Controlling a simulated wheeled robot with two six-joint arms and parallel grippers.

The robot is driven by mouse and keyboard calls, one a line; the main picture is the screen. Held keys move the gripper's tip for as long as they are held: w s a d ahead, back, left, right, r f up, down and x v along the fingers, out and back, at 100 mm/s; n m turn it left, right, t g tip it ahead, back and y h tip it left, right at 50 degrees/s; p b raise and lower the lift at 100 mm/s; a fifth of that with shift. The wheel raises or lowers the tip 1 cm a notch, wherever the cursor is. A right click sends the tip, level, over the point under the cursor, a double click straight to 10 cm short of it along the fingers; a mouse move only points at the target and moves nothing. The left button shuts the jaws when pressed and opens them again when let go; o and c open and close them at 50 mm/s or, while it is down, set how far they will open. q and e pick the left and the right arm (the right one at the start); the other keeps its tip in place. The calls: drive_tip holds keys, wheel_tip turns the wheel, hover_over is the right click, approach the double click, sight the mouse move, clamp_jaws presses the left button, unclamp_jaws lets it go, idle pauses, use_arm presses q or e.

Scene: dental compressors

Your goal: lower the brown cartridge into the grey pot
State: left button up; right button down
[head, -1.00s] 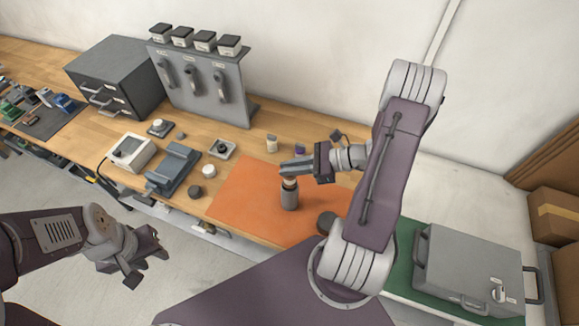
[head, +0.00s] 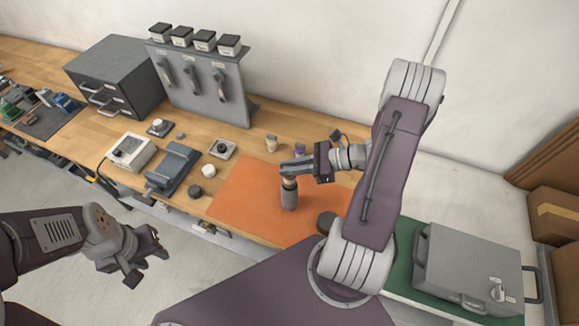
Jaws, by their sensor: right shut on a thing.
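The grey pot (head: 289,200) stands upright on the orange mat (head: 237,188). The brown cartridge (head: 290,182) shows as a short light-brown band at the pot's mouth, just under my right gripper (head: 286,171). The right gripper is shut on the cartridge from the right side, and its fingers hide the cartridge's top. The cartridge looks upright and in line with the pot; how deep it sits inside cannot be told. My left gripper (head: 148,265) is open and empty, off the front of the bench over the floor.
A dark round piece (head: 326,222) lies right of the pot. Small bottles (head: 271,143) stand behind the mat. A blue-grey vise-like block (head: 173,168) and a white box (head: 131,151) are to the left. A grey case (head: 468,262) lies at the right. The mat's left part is clear.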

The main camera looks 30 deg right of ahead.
sight(290, 180)
drive_tip(key=shift+f, duration=0.1)
idle(0.6)
drive_tip(key=shift+f+b, duration=2.65)
drive_tip(key=shift+f, duration=0.55)
drive_tip(key=c, duration=1.4)
unclamp_jaws()
drive_tip(key=shift+o, duration=0.2)
drive_tip(key=b+v, duration=0.1)
drive_tip(key=v, duration=0.8)
drive_tip(key=shift+r, duration=0.1)
